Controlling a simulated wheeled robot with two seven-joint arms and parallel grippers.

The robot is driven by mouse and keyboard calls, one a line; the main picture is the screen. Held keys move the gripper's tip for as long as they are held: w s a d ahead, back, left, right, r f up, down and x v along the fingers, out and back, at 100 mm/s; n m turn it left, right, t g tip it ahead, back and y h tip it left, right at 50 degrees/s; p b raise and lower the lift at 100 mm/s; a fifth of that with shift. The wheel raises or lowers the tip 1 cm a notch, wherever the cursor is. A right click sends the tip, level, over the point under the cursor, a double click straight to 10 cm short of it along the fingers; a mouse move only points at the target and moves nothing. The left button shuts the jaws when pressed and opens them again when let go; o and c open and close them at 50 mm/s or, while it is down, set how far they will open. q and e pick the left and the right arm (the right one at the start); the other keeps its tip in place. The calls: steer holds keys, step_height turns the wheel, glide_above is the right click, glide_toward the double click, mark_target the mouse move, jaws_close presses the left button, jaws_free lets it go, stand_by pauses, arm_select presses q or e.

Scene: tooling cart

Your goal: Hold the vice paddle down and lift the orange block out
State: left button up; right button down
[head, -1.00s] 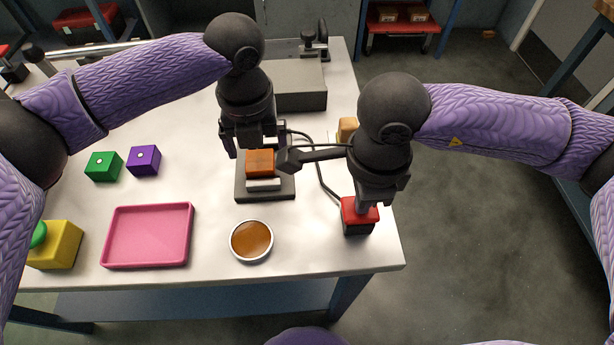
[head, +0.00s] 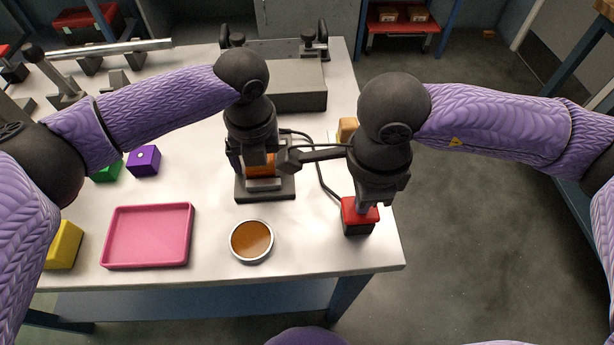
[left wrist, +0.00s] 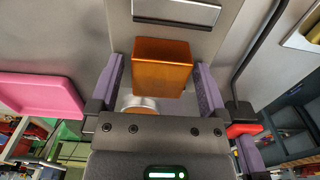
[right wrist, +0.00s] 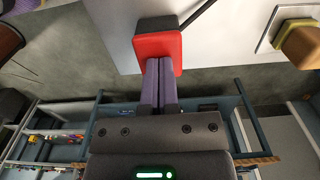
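The orange block (head: 261,166) sits in the vice on a dark base (head: 265,196), partly hidden by my left gripper (head: 258,163). In the left wrist view the orange block (left wrist: 161,68) lies between the two spread fingers, with small gaps visible at its sides. A pale metal jaw bar (left wrist: 177,11) shows beyond it. My right gripper (head: 368,203) is shut with nothing between its fingers. Its tips meet the top of the red vice paddle (head: 358,211), which also shows in the right wrist view (right wrist: 157,48). How far the paddle is pressed is unclear.
A pink tray (head: 148,262) and a round amber-filled dish (head: 251,240) stand at the table's front. Purple (head: 143,160), green (head: 106,172) and yellow (head: 64,245) blocks are at left. A cable (head: 326,186) runs between vice and paddle. A grey machine (head: 297,90) stands behind.

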arm_select(q)
jaws_close()
steer(key=shift+r, duration=4)
